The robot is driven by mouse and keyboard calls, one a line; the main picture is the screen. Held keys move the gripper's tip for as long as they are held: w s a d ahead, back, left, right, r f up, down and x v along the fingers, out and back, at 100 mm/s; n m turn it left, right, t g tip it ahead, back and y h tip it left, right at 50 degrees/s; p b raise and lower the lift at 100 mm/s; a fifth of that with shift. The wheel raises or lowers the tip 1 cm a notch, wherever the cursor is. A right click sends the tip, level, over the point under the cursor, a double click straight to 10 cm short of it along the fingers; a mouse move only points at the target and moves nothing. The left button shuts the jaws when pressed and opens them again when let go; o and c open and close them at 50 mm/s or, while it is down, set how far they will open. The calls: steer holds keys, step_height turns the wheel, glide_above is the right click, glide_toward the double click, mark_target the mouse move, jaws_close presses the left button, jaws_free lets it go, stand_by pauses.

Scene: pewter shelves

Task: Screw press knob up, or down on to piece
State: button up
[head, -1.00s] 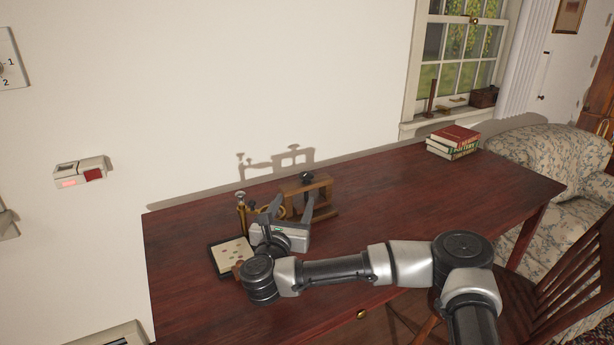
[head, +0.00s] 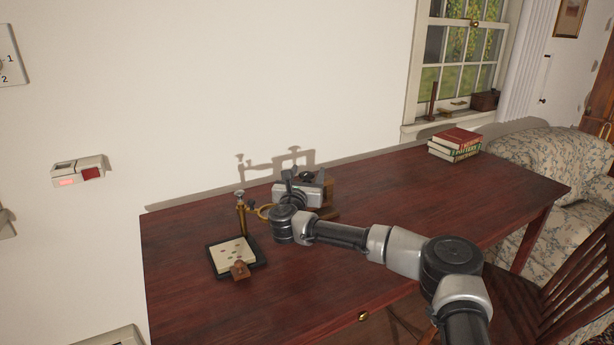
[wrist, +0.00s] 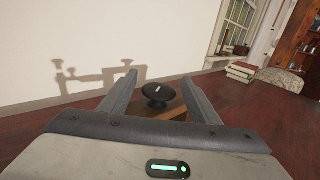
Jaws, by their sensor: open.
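Any piece under the press is hidden.
A brass stand with a ring (head: 241,200) is left of my gripper. Books (head: 455,145) are at the far right of the red-brown table (head: 420,195). The wall is close behind.

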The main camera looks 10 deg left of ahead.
steer(key=c, duration=1.1)
steer(key=shift+o, duration=0.2)
steer(key=shift+y, duration=0.3)
steer(key=n+y, duration=0.2)
steer(key=y, duration=0.1)
steer(key=n+y, duration=0.2)
steer(key=y, duration=0.1)
steer(key=shift+w+d+f+n+g, duration=0.1)
steer(key=shift+d+n+g, duration=0.05)
steer(key=shift+n+g, duration=0.2)
steer(key=n+g+y, duration=0.1)
steer(key=y, duration=0.1)
steer(key=n+g+y, duration=0.1)
steer(key=n+y, duration=0.1)
steer(key=y, duration=0.1)
steer(key=shift+n+g+y, duration=0.25)
steer(key=shift+y, duration=0.05)
steer(key=n+g+y, duration=0.3)
steer(key=g+y, duration=0.1)
steer(key=shift+n, duration=0.4)
steer(key=shift+a+n+g+y, duration=0.15)
steer(key=shift+n+g+y, duration=0.4)
steer(key=shift+n+g, duration=0.35)
steer(key=shift+a+n+g+y, duration=0.1)
steer(key=shift+n+g+y, duration=0.5)
steer(key=shift+g, duration=0.5)
steer(key=shift+n+g+y, duration=0.25)
steer(key=shift+n+g, duration=0.15)
steer(key=shift+g, duration=0.2)
